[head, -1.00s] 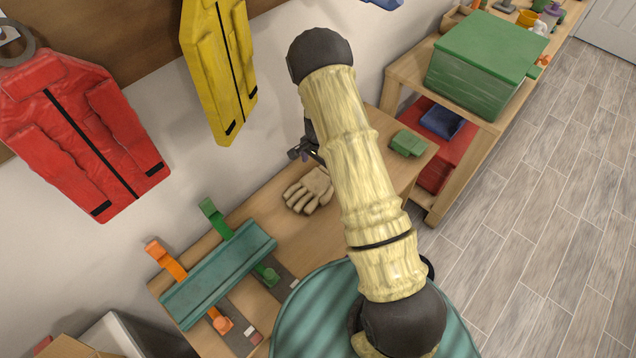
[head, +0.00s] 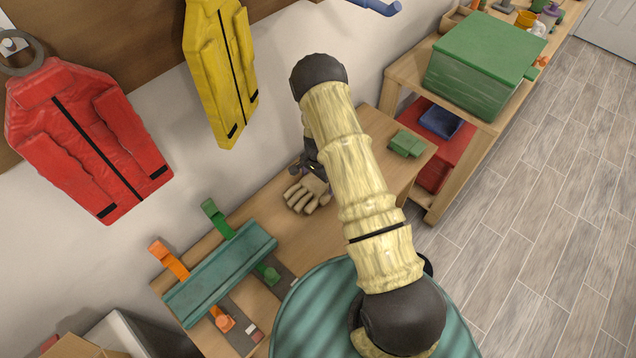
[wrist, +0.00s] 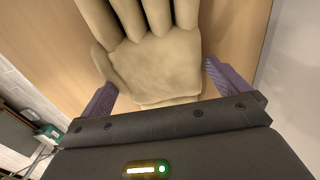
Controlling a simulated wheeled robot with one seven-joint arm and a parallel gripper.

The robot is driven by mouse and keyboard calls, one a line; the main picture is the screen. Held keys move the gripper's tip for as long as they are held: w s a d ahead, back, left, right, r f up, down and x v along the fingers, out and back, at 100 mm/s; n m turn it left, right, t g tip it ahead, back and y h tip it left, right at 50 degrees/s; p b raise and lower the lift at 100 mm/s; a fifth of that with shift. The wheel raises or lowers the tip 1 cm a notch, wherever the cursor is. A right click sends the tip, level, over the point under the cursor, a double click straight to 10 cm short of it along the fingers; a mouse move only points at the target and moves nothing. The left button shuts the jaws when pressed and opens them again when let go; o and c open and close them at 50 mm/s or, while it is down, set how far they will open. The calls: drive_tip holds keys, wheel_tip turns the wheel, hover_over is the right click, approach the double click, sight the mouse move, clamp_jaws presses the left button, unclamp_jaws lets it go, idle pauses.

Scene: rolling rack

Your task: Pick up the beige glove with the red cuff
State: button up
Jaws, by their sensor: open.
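The beige glove (head: 306,194) lies on the wooden table, its fingers pointing down and left in the head view. It fills the upper middle of the wrist view (wrist: 155,62), with its palm toward the camera. My gripper (wrist: 160,90) is open, with one purple finger on each side of the glove's lower palm. In the head view my arm and gripper (head: 311,165) cover the glove's upper end. I cannot tell whether the fingers touch the glove. No red cuff shows; that end is hidden by my gripper.
A teal tray-like piece (head: 220,272) with orange and green clamps sits left on the table (head: 290,240). A small green block (head: 406,143) is at the right. Red (head: 90,140) and yellow (head: 221,70) jackets hang on the wall. A green box (head: 480,70) stands on the shelf beyond.

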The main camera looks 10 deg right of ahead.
sight(318, 182)
drive_tip(key=shift+f, duration=0.1)
idle(0.4)
drive_tip(key=c, duration=0.7)
drive_tip(key=shift+c, duration=0.2)
wheel_tip(318, 182, up, 10)
drive_tip(key=b, duration=0.1)
drive_tip(key=shift+b, duration=0.4)
